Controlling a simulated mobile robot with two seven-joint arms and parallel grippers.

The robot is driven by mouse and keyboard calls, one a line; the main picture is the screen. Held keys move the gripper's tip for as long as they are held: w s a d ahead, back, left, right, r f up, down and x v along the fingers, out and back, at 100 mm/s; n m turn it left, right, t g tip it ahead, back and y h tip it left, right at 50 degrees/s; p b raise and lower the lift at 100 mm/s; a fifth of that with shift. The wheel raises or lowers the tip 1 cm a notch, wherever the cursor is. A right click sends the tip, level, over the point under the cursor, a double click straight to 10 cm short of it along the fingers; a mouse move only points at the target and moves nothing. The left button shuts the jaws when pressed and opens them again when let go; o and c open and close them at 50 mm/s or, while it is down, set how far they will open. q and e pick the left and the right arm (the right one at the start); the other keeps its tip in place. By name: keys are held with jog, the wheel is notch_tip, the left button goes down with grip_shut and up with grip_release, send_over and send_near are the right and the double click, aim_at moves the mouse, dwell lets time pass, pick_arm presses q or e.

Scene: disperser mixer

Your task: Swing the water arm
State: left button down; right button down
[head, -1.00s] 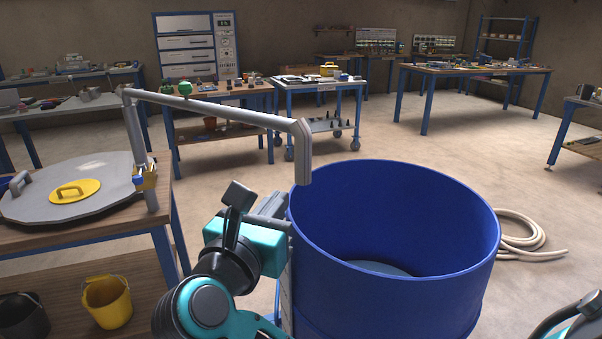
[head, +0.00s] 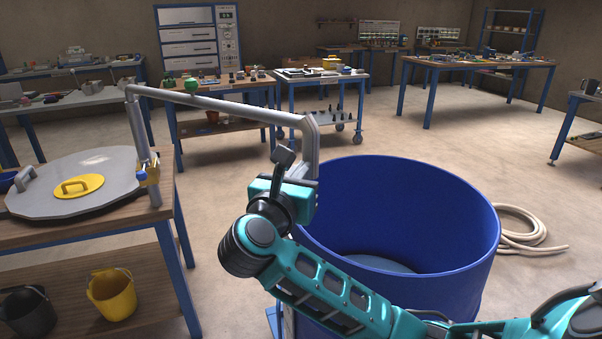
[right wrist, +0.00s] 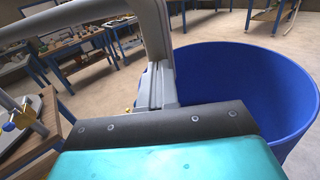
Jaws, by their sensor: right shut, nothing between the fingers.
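The water arm (head: 225,104) is a grey pipe on an upright post at the left. It reaches right to a bend, and its spout (head: 306,150) hangs at the near left rim of the blue drum (head: 400,205). My right gripper (head: 303,189) is shut and empty, close to the spout's lower end. In the right wrist view, the spout (right wrist: 153,30) comes down right by the gripper's fingers (right wrist: 156,88); I cannot tell whether they touch. My left gripper is not in view.
A wooden bench (head: 75,232) at the left carries a grey round lid (head: 115,185) with a yellow centre. A yellow bucket (head: 112,295) and a black bucket (head: 27,312) sit below. A coiled hose (head: 525,232) lies right of the drum. Floor behind the drum is clear.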

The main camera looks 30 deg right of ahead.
jog(key=s+d+b+x, duration=0.1)
jog(key=s+b+x, duration=0.1)
jog(key=x, duration=1.9)
jog(key=shift+s+d, duration=0.25)
jog(key=shift+d, duration=0.15)
jog(key=v, duration=1.3)
jog(key=shift+b, duration=0.3)
